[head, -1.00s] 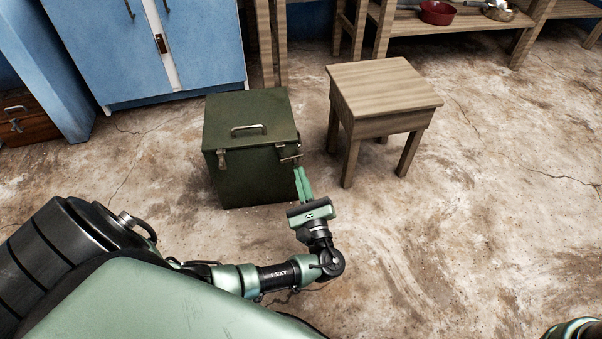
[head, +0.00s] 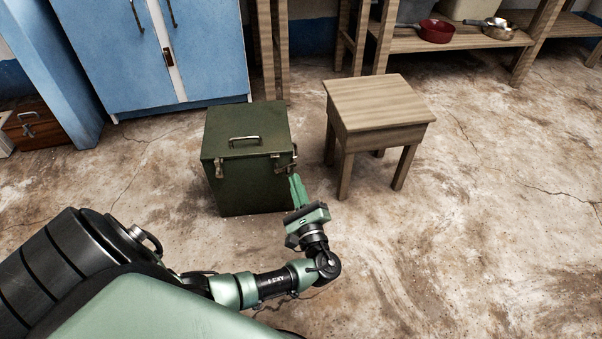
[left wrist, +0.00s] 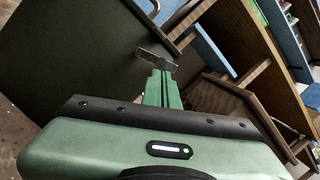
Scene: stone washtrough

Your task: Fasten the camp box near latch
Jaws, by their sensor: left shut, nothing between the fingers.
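The dark green camp box (head: 240,188) stands upright on the floor with its lid down and a metal handle (head: 244,140) on top. One metal latch (head: 218,168) is at the front left below the lid. Another latch (head: 285,168) is by the right front corner; I cannot tell whether it is fastened. My left gripper (head: 296,181) is shut and empty, its fingertips just below and right of that corner latch. In the left wrist view, the shut fingers (left wrist: 161,85) point at a metal latch plate (left wrist: 157,59); contact is unclear. My right gripper is out of view.
A wooden stool (head: 378,108) stands close to the right of the box. A blue cabinet (head: 150,60) is behind it on the left. A wooden shelf (head: 455,40) with a red pan (head: 437,31) is at the back. The floor on the right is clear.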

